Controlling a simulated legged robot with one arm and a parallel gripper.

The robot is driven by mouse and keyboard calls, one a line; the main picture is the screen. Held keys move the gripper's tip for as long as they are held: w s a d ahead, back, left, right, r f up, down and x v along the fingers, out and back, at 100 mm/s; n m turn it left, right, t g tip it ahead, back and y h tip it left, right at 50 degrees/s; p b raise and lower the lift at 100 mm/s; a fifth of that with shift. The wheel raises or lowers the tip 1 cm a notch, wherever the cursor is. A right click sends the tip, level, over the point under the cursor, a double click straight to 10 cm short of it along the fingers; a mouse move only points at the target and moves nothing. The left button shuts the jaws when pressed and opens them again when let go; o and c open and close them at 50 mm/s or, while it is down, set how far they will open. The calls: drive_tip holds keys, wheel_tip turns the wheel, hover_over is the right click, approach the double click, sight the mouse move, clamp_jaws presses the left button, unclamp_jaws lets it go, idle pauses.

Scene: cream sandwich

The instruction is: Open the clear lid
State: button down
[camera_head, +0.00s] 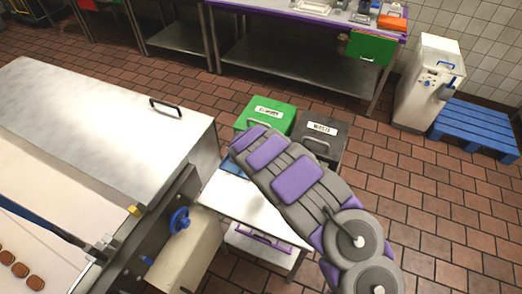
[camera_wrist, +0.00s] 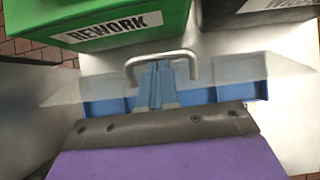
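The clear lid (camera_wrist: 285,68) lies flat over a blue tray (camera_wrist: 100,107) in the wrist view and looks closed. Its pale metal handle (camera_wrist: 192,62) stands up as a loop in the middle. My gripper (camera_wrist: 157,66) reaches to the handle, its bluish fingers close together inside the loop with tips at the crossbar. Whether they grip the bar is unclear. In the head view, my arm hides the gripper and most of the lid; a bit of the blue tray (camera_head: 233,168) shows at the left of the arm.
The tray sits on a white table (camera_head: 262,208). A green REWORK bin (camera_head: 245,118) and a dark grey bin (camera_head: 330,130) stand just behind. A conveyor machine with a metal cover (camera_head: 110,110) and blue knob (camera_head: 180,220) is close on the left.

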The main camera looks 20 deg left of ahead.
drive_tip(key=shift+w+d+r+p, duration=0.1)
drive_tip(key=shift+w+r+p, duration=0.15)
drive_tip(key=shift+p, duration=0.6)
drive_tip(key=shift+w+d+f+p, duration=0.1)
drive_tip(key=shift+w+p, duration=0.4)
